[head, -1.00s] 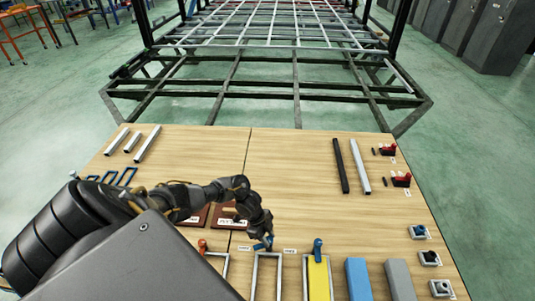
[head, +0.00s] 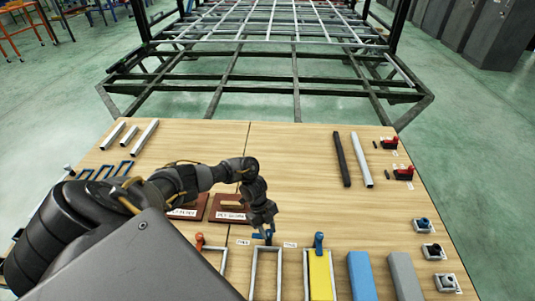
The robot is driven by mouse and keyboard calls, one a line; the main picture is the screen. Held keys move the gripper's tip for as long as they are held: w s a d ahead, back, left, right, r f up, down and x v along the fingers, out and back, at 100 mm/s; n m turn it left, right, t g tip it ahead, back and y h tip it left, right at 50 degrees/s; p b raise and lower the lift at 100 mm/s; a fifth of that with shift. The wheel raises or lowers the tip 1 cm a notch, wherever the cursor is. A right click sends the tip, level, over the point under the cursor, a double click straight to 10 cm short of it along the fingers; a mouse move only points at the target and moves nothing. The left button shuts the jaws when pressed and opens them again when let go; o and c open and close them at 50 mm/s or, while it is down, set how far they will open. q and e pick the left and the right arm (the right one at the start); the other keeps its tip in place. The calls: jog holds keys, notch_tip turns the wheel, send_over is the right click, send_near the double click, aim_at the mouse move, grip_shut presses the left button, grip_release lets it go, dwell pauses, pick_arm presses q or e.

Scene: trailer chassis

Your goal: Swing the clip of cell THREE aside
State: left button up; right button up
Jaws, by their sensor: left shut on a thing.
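My left gripper (head: 263,231) reaches down at the far end of the middle open grey frame (head: 252,275). It is shut on a small blue clip (head: 261,237), mostly hidden by the fingers. To its right, a grey frame holding a yellow block (head: 320,276) has another blue clip (head: 319,243) standing at its far end. To its left, a frame (head: 222,262) has an orange-red clip (head: 200,241), partly covered by my arm. The small white labels (head: 290,245) between the frames are too small to read surely. My right gripper is not in view.
A blue block (head: 361,276) and a grey block (head: 404,276) lie to the right. Two dark red plaques (head: 230,208) lie behind the gripper. Black and silver bars lie further back right. The middle of the wooden table (head: 290,180) is clear.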

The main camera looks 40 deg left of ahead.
pick_arm(q)
jog(key=shift+d, duration=0.1)
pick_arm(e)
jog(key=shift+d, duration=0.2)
pick_arm(q)
jog(key=o, duration=1)
jog(key=shift+c, duration=0.2)
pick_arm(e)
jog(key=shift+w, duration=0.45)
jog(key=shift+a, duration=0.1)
pick_arm(q)
jog(key=shift+r, duration=0.25)
jog(key=p+v, duration=0.1)
jog(key=v, duration=0.9)
jog(key=shift+r, duration=0.15)
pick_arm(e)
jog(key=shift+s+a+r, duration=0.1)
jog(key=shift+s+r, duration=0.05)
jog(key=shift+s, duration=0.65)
